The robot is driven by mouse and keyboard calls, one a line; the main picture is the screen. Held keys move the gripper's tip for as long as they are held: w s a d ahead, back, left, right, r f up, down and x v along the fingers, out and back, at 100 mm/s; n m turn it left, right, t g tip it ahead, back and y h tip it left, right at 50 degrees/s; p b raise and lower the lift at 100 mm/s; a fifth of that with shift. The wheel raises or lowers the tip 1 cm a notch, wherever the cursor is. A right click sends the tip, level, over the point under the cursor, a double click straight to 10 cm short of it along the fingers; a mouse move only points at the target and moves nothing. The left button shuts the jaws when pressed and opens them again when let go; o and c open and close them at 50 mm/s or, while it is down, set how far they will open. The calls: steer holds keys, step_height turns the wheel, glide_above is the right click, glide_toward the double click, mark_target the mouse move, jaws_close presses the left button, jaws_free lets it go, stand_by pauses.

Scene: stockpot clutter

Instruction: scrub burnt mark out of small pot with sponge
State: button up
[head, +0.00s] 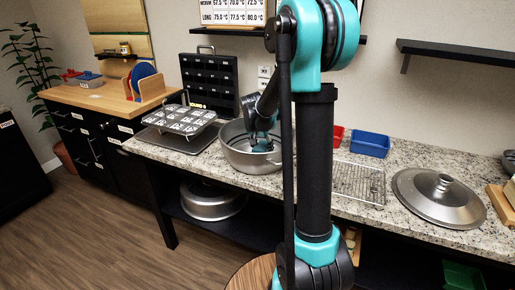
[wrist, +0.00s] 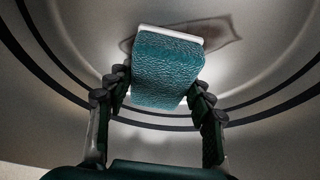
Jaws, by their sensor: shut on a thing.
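The small pot (head: 240,160) is a grey metal pot standing on the granite counter. My gripper (head: 262,140) reaches down into it in the head view. In the wrist view my gripper (wrist: 158,92) is shut on the sponge (wrist: 165,62), a teal block with a white layer at its far edge. The pot's inside (wrist: 270,75) fills that view. A brownish burnt mark (wrist: 226,30) shows on the metal beyond the sponge, which hides part of it. I cannot tell whether the sponge touches the metal.
A muffin-type tray (head: 182,119) stands left of the pot. A black panel (head: 210,80) stands behind. Another metal pot (head: 212,203) sits on the lower shelf.

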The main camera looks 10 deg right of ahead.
mark_target(265, 143)
steer(key=shift+d, duration=0.1)
steer(key=shift+r, duration=3)
steer(key=shift+r, duration=1.5)
